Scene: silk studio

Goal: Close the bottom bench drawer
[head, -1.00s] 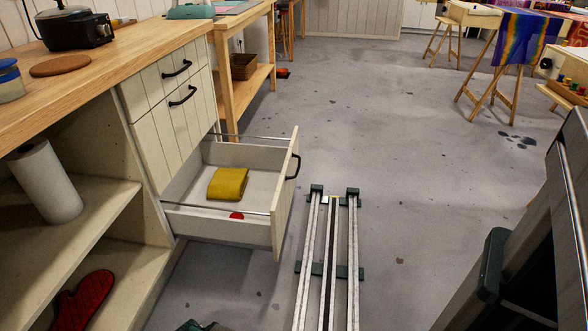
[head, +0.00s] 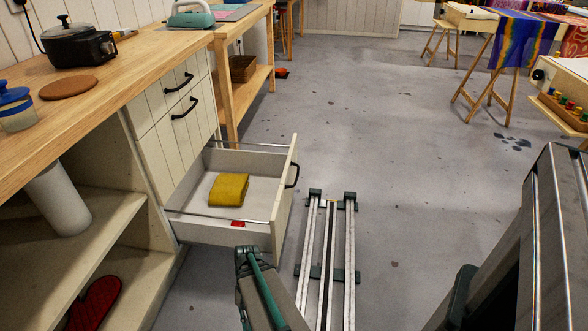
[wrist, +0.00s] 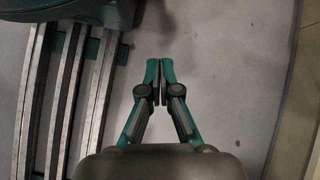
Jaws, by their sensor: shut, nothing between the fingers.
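The bottom bench drawer (head: 222,228) is pulled far out of the bench in the head view. Its white front panel carries a black handle (head: 293,175). A folded yellow cloth (head: 229,189) and a small red item (head: 238,223) lie inside it. My gripper (wrist: 160,62) shows in the wrist view with its fingertips together, empty, above grey floor. In the head view only part of my arm shows, low in the picture in front of the drawer; the gripper is not clearly seen there. The wrist view does not clearly show the drawer.
Two upper drawers (head: 176,78) are shut. Floor rails (head: 327,255) run to the right of the open drawer. Open shelves (head: 110,215) hold a white roll (head: 60,200) and a red mitt (head: 93,303). A pot (head: 75,45) stands on the bench top. The floor beyond the rails is clear.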

